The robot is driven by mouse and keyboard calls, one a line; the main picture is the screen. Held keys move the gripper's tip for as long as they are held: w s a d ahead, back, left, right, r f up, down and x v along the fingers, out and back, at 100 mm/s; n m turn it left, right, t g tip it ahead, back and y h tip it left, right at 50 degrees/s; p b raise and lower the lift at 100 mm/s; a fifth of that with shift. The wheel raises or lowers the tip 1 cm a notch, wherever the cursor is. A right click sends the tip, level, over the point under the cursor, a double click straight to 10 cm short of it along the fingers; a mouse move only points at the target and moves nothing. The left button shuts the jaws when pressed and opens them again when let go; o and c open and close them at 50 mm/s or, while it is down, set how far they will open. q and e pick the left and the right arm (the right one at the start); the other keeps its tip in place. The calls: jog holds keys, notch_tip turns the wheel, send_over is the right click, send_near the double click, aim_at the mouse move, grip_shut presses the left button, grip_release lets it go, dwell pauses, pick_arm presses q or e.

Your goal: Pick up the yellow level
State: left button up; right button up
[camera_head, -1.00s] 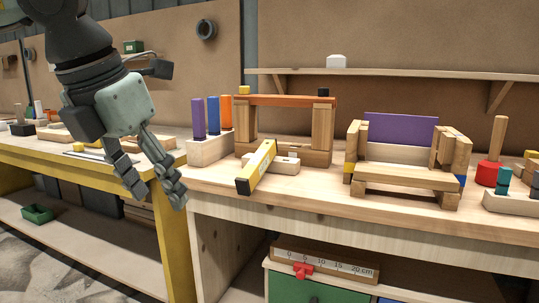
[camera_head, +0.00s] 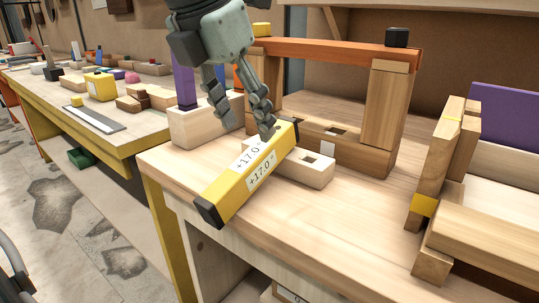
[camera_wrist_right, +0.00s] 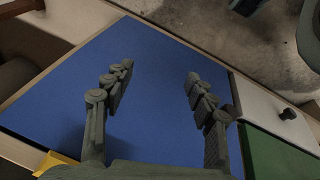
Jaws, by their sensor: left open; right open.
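The yellow level (camera_head: 248,174) has dark end caps and labels reading "+17.0". It lies tilted across a small pale wooden block (camera_head: 306,168), its near end sticking out toward the table's front edge. My left gripper (camera_head: 246,124) is open and points down just above the level's far end. One finger is close to that end; I cannot tell whether they touch. My right gripper (camera_wrist_right: 160,82) is open and empty in the right wrist view, in front of a blue panel (camera_wrist_right: 120,95).
A wooden frame with an orange top beam (camera_head: 340,51) stands right behind the level. A pale block with a purple peg (camera_head: 184,82) is at the left. A wooden bench-like assembly (camera_head: 485,235) stands at the right. The table front (camera_head: 330,225) is clear.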

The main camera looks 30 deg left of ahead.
aim_at(254, 152)
pick_arm(q)
jog(key=x, duration=0.7)
jog(key=shift+s+f, duration=0.1)
jog(key=shift+s, duration=0.2)
jog(key=shift+c, duration=0.5)
grip_shut()
